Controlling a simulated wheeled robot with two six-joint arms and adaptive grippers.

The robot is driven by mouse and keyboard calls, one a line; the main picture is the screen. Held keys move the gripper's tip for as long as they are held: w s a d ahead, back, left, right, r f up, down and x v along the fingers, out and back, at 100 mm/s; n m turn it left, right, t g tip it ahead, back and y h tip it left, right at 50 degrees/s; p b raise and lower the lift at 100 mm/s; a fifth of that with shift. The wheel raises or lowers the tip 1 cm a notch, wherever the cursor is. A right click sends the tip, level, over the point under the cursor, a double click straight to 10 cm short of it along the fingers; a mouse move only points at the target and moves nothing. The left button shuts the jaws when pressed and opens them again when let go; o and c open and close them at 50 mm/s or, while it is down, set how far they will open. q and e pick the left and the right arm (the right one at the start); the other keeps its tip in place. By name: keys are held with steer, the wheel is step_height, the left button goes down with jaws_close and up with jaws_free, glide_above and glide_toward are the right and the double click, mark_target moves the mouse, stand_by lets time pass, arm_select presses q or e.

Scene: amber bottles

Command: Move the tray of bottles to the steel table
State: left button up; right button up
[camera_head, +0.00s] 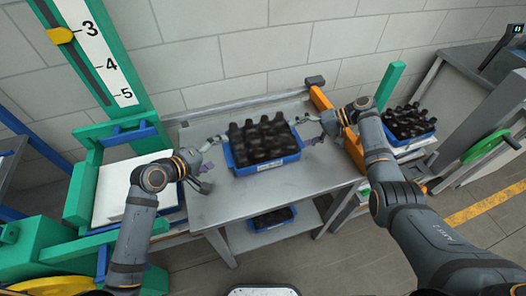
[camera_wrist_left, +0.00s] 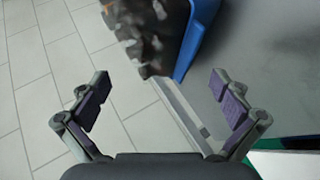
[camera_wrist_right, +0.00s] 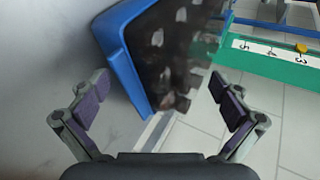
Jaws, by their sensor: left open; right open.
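A blue tray (camera_head: 268,164) packed with dark bottles (camera_head: 262,138) stands on a grey steel table (camera_head: 222,202) in the middle of the head view. My left gripper (camera_head: 213,157) is open beside the tray's left end. In the left wrist view, the tray's blue wall (camera_wrist_left: 198,38) and bottles (camera_wrist_left: 150,32) lie beyond the open fingers (camera_wrist_left: 160,85). My right gripper (camera_head: 311,130) is open beside the tray's right end. In the right wrist view, the tray wall (camera_wrist_right: 122,58) lies beyond its open fingers (camera_wrist_right: 160,85). Neither gripper holds anything.
A second blue tray of bottles (camera_head: 408,139) stands at the right, beyond an orange post (camera_head: 350,147). Another tray (camera_head: 271,219) sits on the table's lower shelf. A green frame with a numbered scale (camera_head: 98,50) stands left, near a white platform (camera_head: 115,190). A wall is behind.

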steer(key=shift+s+a+r, duration=0.1)
arm_select(q)
steer(key=v, duration=0.6)
steer(key=shift+s+a+r, duration=0.2)
steer(key=shift+s, duration=0.1)
arm_select(e)
steer(key=v, duration=1.2)
